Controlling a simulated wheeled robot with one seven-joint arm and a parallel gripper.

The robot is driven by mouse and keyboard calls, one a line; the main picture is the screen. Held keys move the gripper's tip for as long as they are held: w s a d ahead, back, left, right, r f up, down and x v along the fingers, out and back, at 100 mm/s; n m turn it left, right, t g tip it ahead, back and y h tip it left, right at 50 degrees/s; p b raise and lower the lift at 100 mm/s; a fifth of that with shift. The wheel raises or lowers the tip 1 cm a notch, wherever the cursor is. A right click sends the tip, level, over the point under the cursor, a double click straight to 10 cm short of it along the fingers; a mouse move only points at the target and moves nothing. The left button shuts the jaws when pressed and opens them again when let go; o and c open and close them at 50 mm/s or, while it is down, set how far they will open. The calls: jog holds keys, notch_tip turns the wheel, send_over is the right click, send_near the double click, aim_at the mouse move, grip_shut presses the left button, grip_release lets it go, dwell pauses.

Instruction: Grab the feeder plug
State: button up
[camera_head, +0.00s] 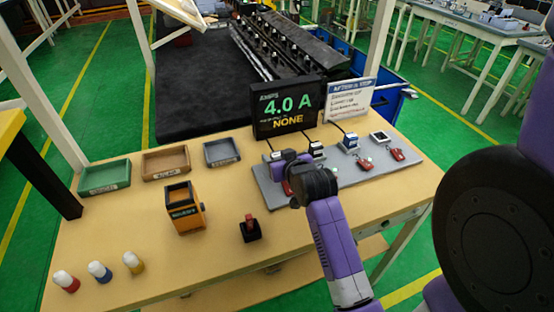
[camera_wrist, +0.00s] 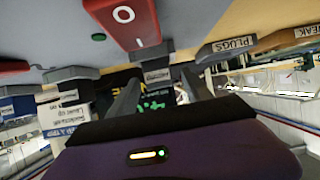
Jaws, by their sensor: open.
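A row of small plug blocks with labels and cables stands along the back of a grey board (camera_head: 349,177); I cannot read which is marked feeder. The leftmost plug block (camera_head: 274,156) is beside my gripper (camera_head: 287,162) in the head view, partly hidden behind my purple hand. In the wrist view my gripper (camera_wrist: 161,78) is open, with a finger on either side of a grey, labelled block (camera_wrist: 155,60). I cannot tell whether the fingers touch it. A red switch (camera_wrist: 122,18) marked with a circle and a bar is close by in the wrist view.
A black display (camera_head: 286,107) reading 4.0 A and NONE stands behind the board, beside a white placard (camera_head: 348,97). Several trays, including a grey one (camera_head: 222,152), an orange box (camera_head: 185,208) and a red-handled black block (camera_head: 250,229) are to the left.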

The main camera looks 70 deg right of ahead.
jog(key=shift+w+d+f, duration=0.2)
jog(key=shift+w+d, duration=0.05)
jog(key=shift+d, duration=0.05)
grip_shut()
jog(key=shift+r, duration=0.15)
